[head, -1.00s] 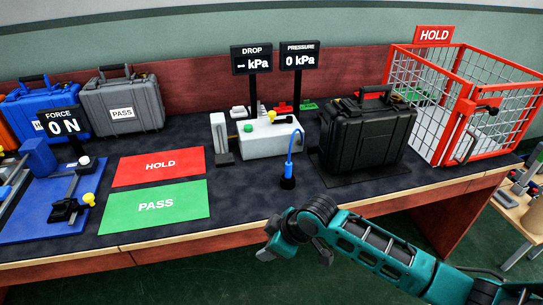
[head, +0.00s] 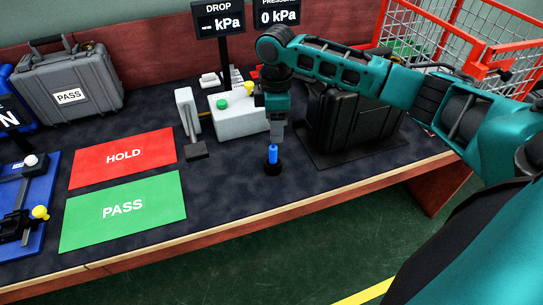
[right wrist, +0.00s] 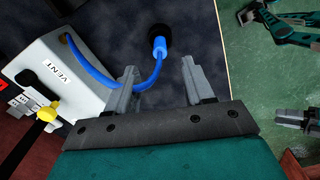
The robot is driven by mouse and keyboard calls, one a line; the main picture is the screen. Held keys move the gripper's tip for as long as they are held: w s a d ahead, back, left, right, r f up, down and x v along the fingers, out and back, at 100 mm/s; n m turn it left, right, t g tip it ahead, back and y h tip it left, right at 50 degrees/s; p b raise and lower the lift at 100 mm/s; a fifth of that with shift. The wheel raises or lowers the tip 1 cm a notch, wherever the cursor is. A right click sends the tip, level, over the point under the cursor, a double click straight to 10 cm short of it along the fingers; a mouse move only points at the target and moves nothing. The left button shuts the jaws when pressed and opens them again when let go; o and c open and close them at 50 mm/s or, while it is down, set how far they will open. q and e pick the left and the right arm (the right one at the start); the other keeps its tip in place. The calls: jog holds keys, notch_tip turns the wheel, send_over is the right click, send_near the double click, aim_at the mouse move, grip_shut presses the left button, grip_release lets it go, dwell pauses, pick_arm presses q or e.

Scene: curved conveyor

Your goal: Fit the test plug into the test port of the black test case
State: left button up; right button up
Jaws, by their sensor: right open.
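The blue test plug (head: 272,154) stands upright in a small black holder (head: 272,168) near the table's front edge. In the right wrist view the plug (right wrist: 158,48) has a blue cable running to the white tester box. My right gripper (head: 276,132) is open just above the plug in the head view. In the right wrist view its fingers (right wrist: 157,78) are apart, with the plug beyond their tips and the cable looping between them. The black test case (head: 350,130) stands on a dark mat to the right, partly hidden by my right arm. Its test port cannot be made out.
The white tester box (head: 238,118), with a green button and yellow knob, stands just behind and left. Red HOLD (head: 123,158) and green PASS (head: 124,209) mats lie left. A red wire cage (head: 480,50) is at the back right.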

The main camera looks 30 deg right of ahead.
aim_at(274, 147)
notch_tip(274, 147, down, 9)
jog(key=shift+w+a+r+b, duration=0.1)
jog(key=shift+a+b, duration=0.05)
jog(key=shift+b, duration=0.3)
jog(key=shift+c, duration=0.4)
grip_shut()
